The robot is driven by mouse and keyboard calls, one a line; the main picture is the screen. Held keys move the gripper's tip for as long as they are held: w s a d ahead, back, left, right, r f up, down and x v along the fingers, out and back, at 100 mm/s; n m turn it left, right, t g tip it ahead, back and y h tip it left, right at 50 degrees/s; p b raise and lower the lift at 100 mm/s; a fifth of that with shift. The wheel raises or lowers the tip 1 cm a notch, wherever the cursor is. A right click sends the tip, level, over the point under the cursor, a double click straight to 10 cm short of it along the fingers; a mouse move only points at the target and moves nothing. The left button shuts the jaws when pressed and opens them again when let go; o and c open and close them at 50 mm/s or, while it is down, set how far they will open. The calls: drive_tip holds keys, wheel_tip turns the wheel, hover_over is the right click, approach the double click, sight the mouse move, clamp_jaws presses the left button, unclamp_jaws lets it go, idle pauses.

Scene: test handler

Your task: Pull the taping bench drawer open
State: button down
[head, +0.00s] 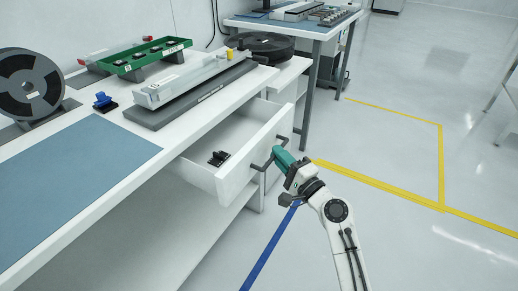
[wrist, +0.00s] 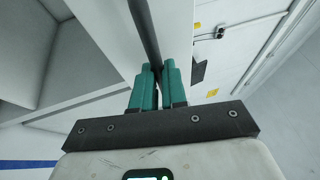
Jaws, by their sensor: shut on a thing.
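The white taping bench drawer (head: 232,170) stands pulled out from under the bench top (head: 98,210) in the head view. Its dark bar handle (head: 263,163) is on the front panel, and it also shows in the wrist view (wrist: 144,32). A small black part (head: 218,158) lies inside the drawer. The far inside of the drawer is hidden under the bench top.
A second table (head: 300,27) stands behind. The floor (head: 400,120) to the right is clear, with yellow and blue lines.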

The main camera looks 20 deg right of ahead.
drive_tip(key=s+d+b, duration=0.1)
drive_tip(key=s+d, duration=0.4)
drive_tip(key=s, duration=0.2)
drive_tip(key=shift+s+d, duration=0.1)
drive_tip(key=c, duration=1.2)
unclamp_jaws()
drive_tip(key=shift+o, duration=0.2)
drive_tip(key=v, duration=1)
drive_tip(key=shift+s+d+b, duration=0.15)
drive_tip(key=shift+s+b, duration=0.2)
drive_tip(key=shift+b, duration=0.05)
drive_tip(key=shift+f, duration=0.15)
